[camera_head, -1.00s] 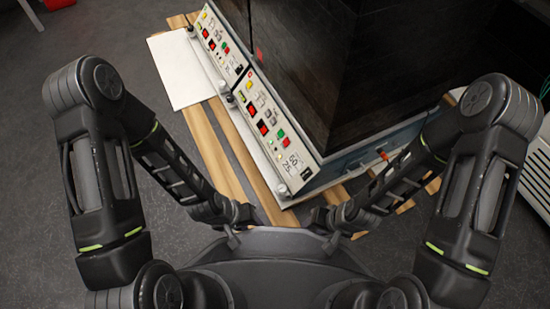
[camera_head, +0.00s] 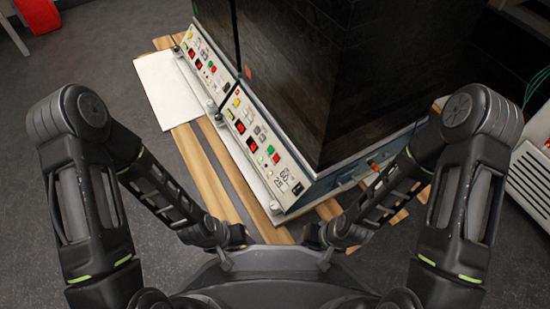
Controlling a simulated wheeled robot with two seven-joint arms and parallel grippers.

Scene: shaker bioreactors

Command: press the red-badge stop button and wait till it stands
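Two dark shaker cabinets stand side by side, each with a pale sloped control panel. The near panel (camera_head: 262,150) has a yellow square, two red displays, a green button (camera_head: 270,149) and a red button (camera_head: 276,158). The far panel (camera_head: 205,55) has a similar layout, with a small red button (camera_head: 213,69). A red patch (camera_head: 249,72) shows on the dark front by the seam. Which control carries a red badge is too small to tell. My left gripper (camera_head: 238,240) and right gripper (camera_head: 314,241) are low, before the near end of the bench, apart from the panels. Their fingers are unclear.
The cabinets stand on a slatted wooden bench (camera_head: 208,175). A white sheet (camera_head: 168,88) lies at its far left end. A pale vented unit (camera_head: 530,180) stands at the right. A red object (camera_head: 38,14) is at the far left. The grey floor on the left is clear.

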